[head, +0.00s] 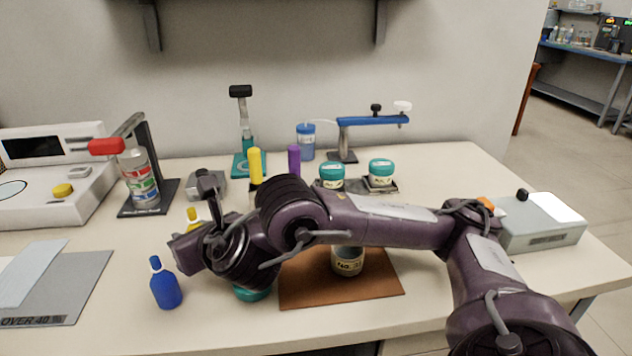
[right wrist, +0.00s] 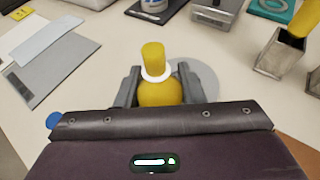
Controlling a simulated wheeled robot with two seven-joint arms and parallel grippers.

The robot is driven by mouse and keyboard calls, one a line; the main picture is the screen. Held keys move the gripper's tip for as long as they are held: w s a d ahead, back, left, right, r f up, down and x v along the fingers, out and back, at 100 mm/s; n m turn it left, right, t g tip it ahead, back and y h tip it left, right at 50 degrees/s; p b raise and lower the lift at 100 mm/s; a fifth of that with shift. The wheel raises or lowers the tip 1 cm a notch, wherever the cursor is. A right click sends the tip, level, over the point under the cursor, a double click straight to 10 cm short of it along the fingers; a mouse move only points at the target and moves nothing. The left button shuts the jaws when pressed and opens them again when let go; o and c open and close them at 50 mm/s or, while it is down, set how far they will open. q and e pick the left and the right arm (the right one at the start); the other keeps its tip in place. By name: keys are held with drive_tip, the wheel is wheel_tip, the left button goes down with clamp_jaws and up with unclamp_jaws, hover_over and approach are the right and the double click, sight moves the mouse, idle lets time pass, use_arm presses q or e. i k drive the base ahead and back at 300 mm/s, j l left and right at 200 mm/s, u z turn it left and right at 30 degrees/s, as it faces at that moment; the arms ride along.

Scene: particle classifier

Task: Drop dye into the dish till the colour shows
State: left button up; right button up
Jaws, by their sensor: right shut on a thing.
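My right gripper (head: 190,240) is shut on a yellow dropper bottle (right wrist: 160,92) with a white collar and a yellow cap. In the head view only the bottle's yellow top (head: 192,215) shows above my wrist. In the right wrist view a flat, light grey round disc (right wrist: 204,80) shows on the table just beyond the bottle; I cannot tell whether it is the dish. A blue dropper bottle (head: 165,288) stands upright on the table, left of and nearer than my right gripper. My left gripper is not in view.
An open labelled jar (head: 347,262) stands on a brown mat (head: 300,292), with a teal lid (head: 252,294) beside the mat. A red-handled stand (head: 148,200), two teal-lidded jars (head: 332,178) and a blue-armed stand (head: 370,121) are behind. A grey box (head: 540,225) is at right.

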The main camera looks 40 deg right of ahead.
sight(345, 261)
drive_tip(key=k, duration=0.6)
drive_tip(key=j+z, duration=0.1)
drive_tip(key=z, duration=1.15)
drive_tip(key=k+j, duration=0.15)
drive_tip(key=j, duration=0.15)
drive_tip(key=k+j, duration=0.1)
drive_tip(key=j, duration=0.2)
drive_tip(key=i+j, duration=0.4)
